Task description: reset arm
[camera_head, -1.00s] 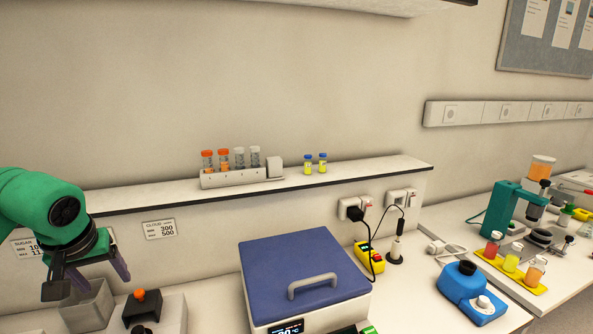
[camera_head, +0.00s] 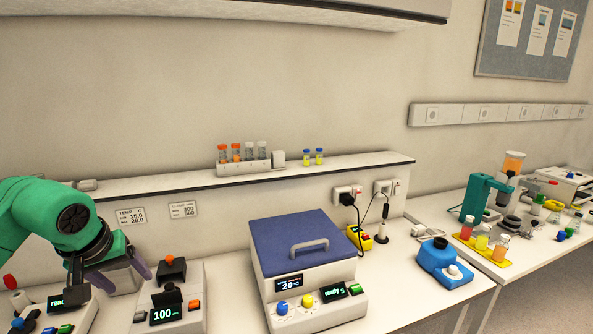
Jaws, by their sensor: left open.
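My left arm comes in from the left edge with a green forearm. My left gripper (camera_head: 110,277) is open, with its jaws apart and nothing seen between them. It hangs above the left end of the bench, in front of the wall and beside a small device with a dark top (camera_head: 171,270) and a display reading 100. The arm is bent at a black wrist joint. My right gripper is not in view.
A box with a blue lid (camera_head: 293,240) stands mid-bench. A blue device (camera_head: 444,262) stands to the right. A second table holds a teal microscope (camera_head: 481,196) and a yellow tray (camera_head: 467,240).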

